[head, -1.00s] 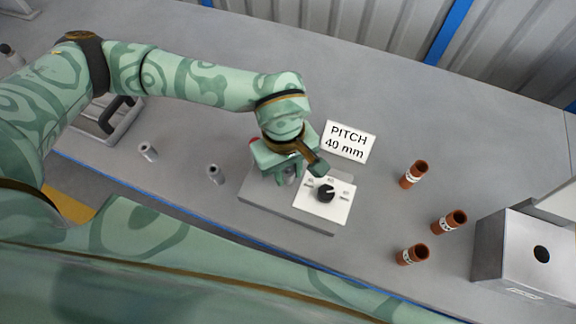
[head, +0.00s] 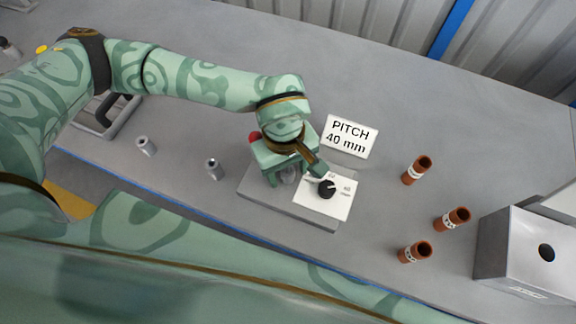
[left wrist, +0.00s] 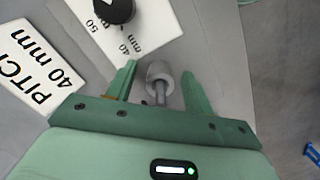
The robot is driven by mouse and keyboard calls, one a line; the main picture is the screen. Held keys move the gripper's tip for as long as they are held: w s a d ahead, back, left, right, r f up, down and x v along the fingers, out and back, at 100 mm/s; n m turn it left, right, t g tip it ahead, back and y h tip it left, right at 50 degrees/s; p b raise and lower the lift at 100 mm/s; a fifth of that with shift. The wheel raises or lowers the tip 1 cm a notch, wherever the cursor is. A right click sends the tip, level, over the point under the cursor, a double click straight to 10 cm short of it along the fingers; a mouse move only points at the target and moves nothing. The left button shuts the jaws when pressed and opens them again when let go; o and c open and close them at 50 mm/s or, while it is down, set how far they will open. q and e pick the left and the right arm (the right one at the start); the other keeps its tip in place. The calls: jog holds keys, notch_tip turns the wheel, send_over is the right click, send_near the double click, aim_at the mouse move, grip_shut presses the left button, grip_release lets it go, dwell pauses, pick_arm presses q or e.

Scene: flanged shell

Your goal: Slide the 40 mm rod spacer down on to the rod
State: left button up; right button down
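My left gripper (head: 294,174) points down over the left part of a grey base plate (head: 262,200). In the left wrist view its two fingers (left wrist: 160,70) stand open on either side of a grey cylinder (left wrist: 160,71) with a thin rod showing at it; small gaps show on both sides. I cannot tell whether this cylinder is a spacer. My right gripper is not in view.
A white panel with a black knob (head: 326,189) sits on the plate. A sign reading PITCH 40 mm (head: 349,137) stands behind it. Two small grey cylinders (head: 146,146) (head: 214,169) stand left. A metal box with a hole (head: 520,262) stands far right.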

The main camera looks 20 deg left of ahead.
pick_arm(q)
notch_tip(320, 180, up, 16)
jog(key=w+a+p, duration=0.1)
jog(key=p, duration=0.2)
jog(key=shift+w+a+p, duration=0.15)
jog(key=shift+a+p, duration=0.1)
jog(key=shift+p, duration=0.15)
jog(key=shift+r, duration=0.15)
